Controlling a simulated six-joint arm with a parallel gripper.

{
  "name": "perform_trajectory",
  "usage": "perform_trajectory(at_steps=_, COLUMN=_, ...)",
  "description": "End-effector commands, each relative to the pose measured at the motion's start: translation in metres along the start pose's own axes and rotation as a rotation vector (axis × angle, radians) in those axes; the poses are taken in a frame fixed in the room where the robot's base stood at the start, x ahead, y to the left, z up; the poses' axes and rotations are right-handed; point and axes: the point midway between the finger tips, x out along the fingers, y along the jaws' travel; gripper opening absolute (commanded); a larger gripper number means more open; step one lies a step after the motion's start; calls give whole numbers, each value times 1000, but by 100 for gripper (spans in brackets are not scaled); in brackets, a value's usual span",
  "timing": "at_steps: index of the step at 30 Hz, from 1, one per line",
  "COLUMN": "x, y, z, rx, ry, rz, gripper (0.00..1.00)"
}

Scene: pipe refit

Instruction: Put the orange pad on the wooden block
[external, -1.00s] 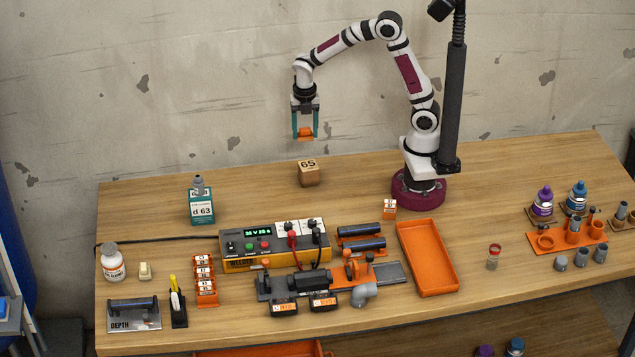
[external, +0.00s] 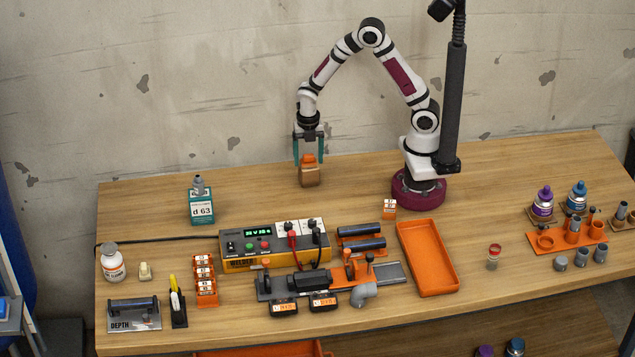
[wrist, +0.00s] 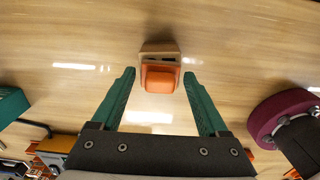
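The orange pad (external: 308,160) rests on top of the wooden block (external: 310,178), which stands near the back of the table. The wrist view shows the pad (wrist: 159,79) against the block (wrist: 160,48), whose far side shows beyond it. My gripper (wrist: 160,76) is open, with its green fingers on either side of the pad and clear gaps between. In the external view my gripper (external: 308,156) is just above the block. The pad covers most of the block's top, so the exact contact is partly hidden.
A teal box marked d 63 (external: 202,208) stands to the left. The welder (external: 276,246) is in front, and an empty orange tray (external: 426,258) is to the front right. The table around the block is clear.

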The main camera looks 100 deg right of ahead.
Motion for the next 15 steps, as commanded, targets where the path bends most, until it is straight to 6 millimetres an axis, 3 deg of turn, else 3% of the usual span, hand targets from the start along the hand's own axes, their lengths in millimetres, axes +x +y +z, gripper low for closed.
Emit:
perform_trajectory(at_steps=11, x=-4, y=0, z=0, rx=0, ry=0, rz=1, gripper=91)
perform_trajectory(at_steps=15, x=-34, y=1, z=0, rx=0, ry=-2, rz=6, gripper=91)
